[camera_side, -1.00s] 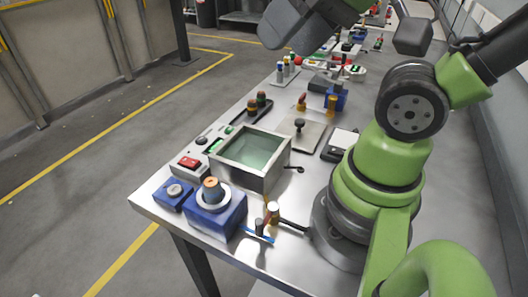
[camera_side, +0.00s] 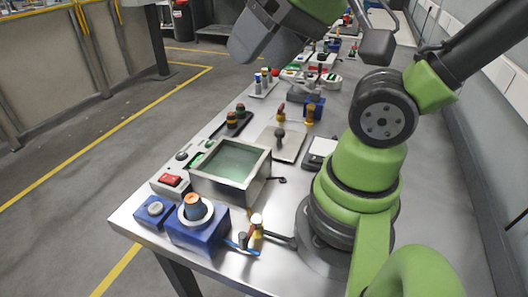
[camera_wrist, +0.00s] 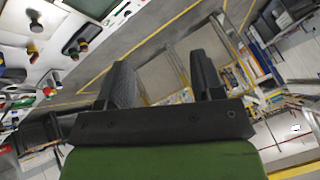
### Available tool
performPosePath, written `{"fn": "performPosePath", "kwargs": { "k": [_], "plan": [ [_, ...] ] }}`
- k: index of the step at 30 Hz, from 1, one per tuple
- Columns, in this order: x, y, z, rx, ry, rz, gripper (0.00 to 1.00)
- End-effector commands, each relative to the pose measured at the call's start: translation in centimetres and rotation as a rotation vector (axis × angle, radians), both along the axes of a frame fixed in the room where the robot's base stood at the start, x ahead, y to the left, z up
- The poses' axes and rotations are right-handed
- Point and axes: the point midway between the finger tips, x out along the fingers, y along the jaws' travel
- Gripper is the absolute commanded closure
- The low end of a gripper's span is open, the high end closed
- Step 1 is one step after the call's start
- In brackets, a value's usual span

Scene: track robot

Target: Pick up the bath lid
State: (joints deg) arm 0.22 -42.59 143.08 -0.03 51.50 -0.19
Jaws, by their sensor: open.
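The bath lid (camera_side: 292,150) looks like a flat pale metal plate with a dark upright knob (camera_side: 280,134). In the side view it lies on the bench just behind the open square bath (camera_side: 259,178), which has a green inside. The knob also seems to show at the upper left of the wrist view (camera_wrist: 36,27). My gripper (camera_wrist: 163,72) is open and empty, with two dark fingers wide apart. It is high above the bench, away from the lid. In the side view my dark wrist parts show at the top, and the fingertips cannot be made out.
A blue block (camera_side: 206,236) with a copper-coloured top stands in front of the bath. A black tray (camera_side: 230,127) with coloured knobs lies left of the lid. A blue box (camera_side: 314,108) and a yellow-brown bottle stand close behind it. A scale-like device (camera_side: 318,150) is to its right.

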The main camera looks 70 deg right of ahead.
Motion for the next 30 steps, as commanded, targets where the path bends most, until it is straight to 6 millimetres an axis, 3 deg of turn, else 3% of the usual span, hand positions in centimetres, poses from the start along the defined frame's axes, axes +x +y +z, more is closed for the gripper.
{"fn": "performPosePath", "kwargs": {
  "k": [4, 7, 12, 16, 21, 24, 30],
  "plan": [
    [1.7, -1.3, -0.3, -0.044, 0.05, -0.027, 0.39],
    [3.9, -3.5, -1.1, -0.097, 0.117, -0.056, 0.39],
    [7.4, -8.9, -4.0, -0.177, 0.261, -0.088, 0.39],
    [8.8, -13.7, -7.3, -0.206, 0.373, -0.094, 0.39],
    [8.6, -19.6, -12.9, -0.203, 0.51, -0.08, 0.39],
    [7.7, -22.1, -15.9, -0.186, 0.568, -0.067, 0.39],
    [6.3, -24.5, -19.4, -0.162, 0.623, -0.043, 0.39]
  ]
}}
